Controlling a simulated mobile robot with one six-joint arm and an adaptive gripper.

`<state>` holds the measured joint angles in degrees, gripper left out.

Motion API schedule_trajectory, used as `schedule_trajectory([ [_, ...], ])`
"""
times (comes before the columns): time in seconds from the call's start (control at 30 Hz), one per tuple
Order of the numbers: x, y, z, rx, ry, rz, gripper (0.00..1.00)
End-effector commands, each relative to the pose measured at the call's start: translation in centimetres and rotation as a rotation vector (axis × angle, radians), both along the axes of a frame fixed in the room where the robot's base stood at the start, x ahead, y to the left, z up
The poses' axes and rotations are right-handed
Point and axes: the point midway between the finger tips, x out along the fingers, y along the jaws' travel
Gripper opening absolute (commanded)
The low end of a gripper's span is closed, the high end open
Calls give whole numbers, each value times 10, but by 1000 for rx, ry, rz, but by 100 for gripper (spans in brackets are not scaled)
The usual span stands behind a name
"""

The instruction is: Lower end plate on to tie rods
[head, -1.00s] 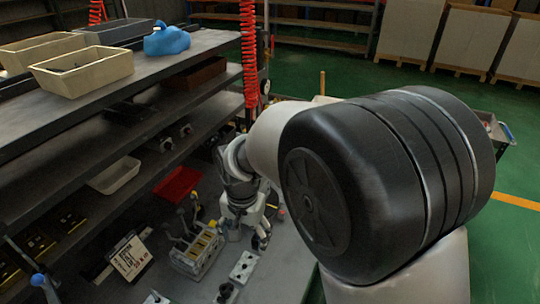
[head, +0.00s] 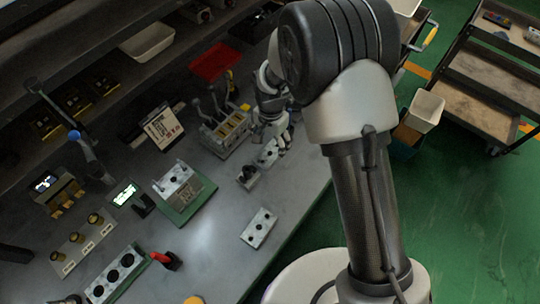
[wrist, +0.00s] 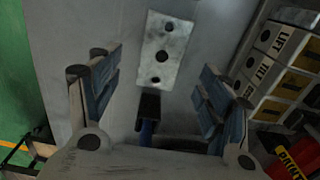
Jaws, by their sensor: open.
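A silver end plate with dark holes (wrist: 167,50) lies flat on the bench, ahead of my gripper in the wrist view. In the head view this plate (head: 267,155) lies just below and left of my gripper (head: 284,143). My gripper (wrist: 158,92) is open, its blue-padded fingers apart with no plate between them. A similar plate (head: 258,228) lies near the bench's front edge. A grey block (head: 178,180) sits on a green base to the left. I cannot make out tie rods clearly.
A lever valve block (head: 225,130) stands close behind my gripper; its labelled side (wrist: 285,55) fills the wrist view's right. A red tray (head: 215,62) lies behind. Bench between the two plates is clear.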

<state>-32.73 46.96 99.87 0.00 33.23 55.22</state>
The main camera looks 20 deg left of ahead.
Motion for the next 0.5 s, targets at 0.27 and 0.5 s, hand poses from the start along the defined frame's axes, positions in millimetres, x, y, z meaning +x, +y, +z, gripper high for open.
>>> schedule_trajectory([
  [0.27,0,1,-19,0,0,1,72],
  [0.5,-1,3,-54,0,-1,0,72],
])
